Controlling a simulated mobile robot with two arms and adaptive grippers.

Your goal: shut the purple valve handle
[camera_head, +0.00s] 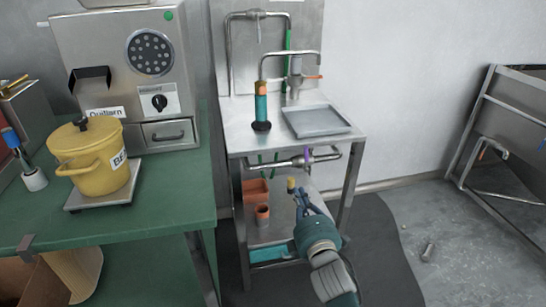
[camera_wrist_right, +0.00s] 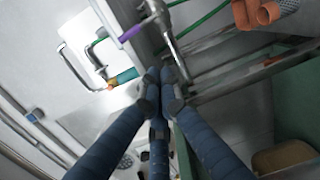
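The purple valve handle (camera_head: 307,156) sits on the metal pipe (camera_head: 290,163) under the front edge of the steel sink table. It also shows in the right wrist view (camera_wrist_right: 131,33), up and left of the fingertips. My right gripper (camera_head: 299,190) is below the handle in the head view, pointing up toward the pipe and apart from the handle. In the right wrist view its blue-wrapped fingers (camera_wrist_right: 160,82) come together at the tips, with nothing seen between them. My left gripper is not in view.
The steel table (camera_head: 240,117) holds a teal-and-orange tool (camera_head: 261,105) and a shallow tray (camera_head: 317,120). Terracotta containers (camera_head: 255,192) stand on its lower shelf. A green bench (camera_head: 160,205) with a yellow pot (camera_head: 95,155) is on the left. Floor at right is mostly open.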

